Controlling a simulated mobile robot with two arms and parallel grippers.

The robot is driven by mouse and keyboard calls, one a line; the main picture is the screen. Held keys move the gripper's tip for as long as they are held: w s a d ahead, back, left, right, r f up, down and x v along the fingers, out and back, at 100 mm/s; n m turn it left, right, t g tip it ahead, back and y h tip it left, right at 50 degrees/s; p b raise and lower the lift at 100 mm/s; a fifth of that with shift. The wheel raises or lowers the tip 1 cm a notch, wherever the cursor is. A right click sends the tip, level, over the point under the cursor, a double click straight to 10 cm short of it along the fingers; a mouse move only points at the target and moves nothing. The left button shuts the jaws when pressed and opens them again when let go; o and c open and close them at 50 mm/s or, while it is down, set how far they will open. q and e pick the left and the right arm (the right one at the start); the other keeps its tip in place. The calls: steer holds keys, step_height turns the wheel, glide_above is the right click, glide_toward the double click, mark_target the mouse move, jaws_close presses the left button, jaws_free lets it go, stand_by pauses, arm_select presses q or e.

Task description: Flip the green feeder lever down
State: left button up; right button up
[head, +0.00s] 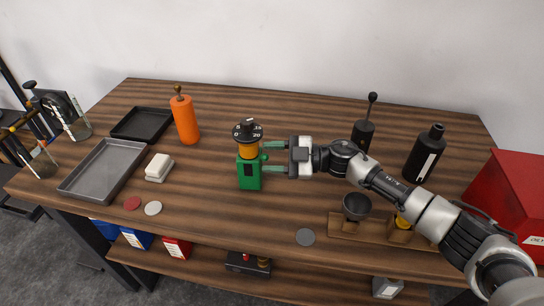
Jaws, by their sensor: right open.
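The green feeder (250,172) stands upright near the middle of the wooden table, with an amber section and a black numbered dial (247,132) on top. My right gripper (272,156) reaches in from the right at the feeder's right side. Its two greenish fingers are open and apart, one farther back and one nearer, with their tips close to or at the feeder. A small green part shows between the fingertips at the feeder's side; I cannot tell the lever's position clearly. My left gripper is not in view.
An orange cylinder (185,119) stands to the left, near a grey tray (78,193) and white blocks (158,168). A black lever device (363,134), a black bottle (424,153), a wooden stand (344,229) and a red box (510,205) are to the right. The table behind the feeder is clear.

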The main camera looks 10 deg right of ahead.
steer(key=shift+d, duration=0.1)
steer(key=s+d+b, duration=0.1)
steer(key=d+b, duration=0.1)
steer(key=d, duration=0.8)
steer(key=shift+s+d+b, duration=0.25)
steer(key=shift+s+b, duration=0.05)
steer(key=shift+s, duration=0.05)
steer(key=shift+r, duration=0.1)
